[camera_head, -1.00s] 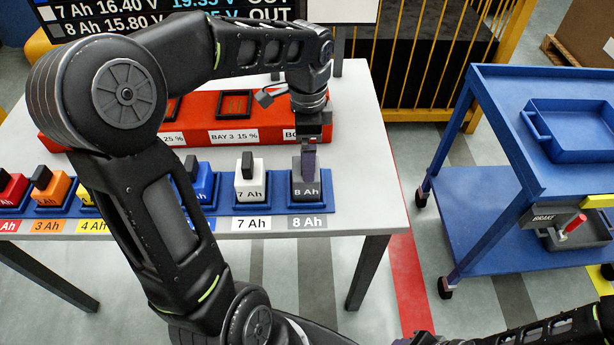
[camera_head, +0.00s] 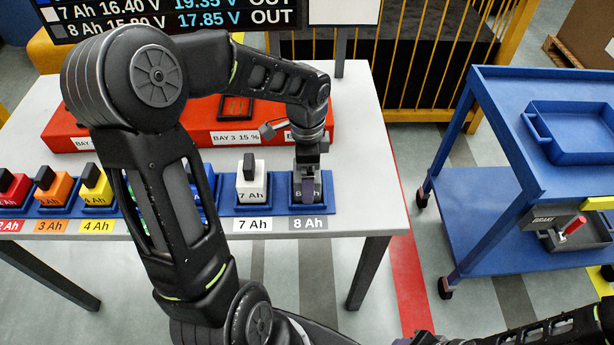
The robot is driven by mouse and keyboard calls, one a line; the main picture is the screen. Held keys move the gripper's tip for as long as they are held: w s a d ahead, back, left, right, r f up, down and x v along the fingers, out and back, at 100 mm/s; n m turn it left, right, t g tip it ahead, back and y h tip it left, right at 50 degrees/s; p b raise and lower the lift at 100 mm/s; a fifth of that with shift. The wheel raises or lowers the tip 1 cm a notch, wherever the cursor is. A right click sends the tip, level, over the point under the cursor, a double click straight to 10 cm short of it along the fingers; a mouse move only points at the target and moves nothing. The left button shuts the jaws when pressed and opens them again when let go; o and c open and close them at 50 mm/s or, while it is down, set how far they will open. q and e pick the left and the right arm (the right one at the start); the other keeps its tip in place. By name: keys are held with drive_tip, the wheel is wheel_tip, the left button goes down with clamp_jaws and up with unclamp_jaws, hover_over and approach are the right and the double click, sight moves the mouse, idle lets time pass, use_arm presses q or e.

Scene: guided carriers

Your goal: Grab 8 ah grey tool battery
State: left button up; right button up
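The grey 8 Ah battery (camera_head: 317,195) stands upright in the rightmost blue holder of the row, above the "8 Ah" label (camera_head: 307,224). My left gripper (camera_head: 308,185) points straight down at it, with its fingers at the battery's top and front. The gripper hides the battery's handle and part of its printed face. I cannot tell whether the fingers are closed on it. Only part of my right arm shows at the lower right; its gripper is out of view.
The white 7 Ah battery (camera_head: 251,187) stands close to the left, with coloured batteries further along. The red charger (camera_head: 200,122) lies behind on the white table (camera_head: 352,120). A blue trolley (camera_head: 460,200) stands to the right, apart from the table.

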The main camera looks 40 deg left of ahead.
use_arm(q)
drive_tip(key=shift+f, duration=0.35)
idle(0.3)
drive_tip(key=shift+r, duration=0.1)
clamp_jaws()
idle(0.9)
drive_tip(key=shift+r, duration=0.1)
wheel_tip(320, 180, up, 10)
drive_tip(key=shift+f, duration=0.1)
idle(0.5)
idle(0.5)
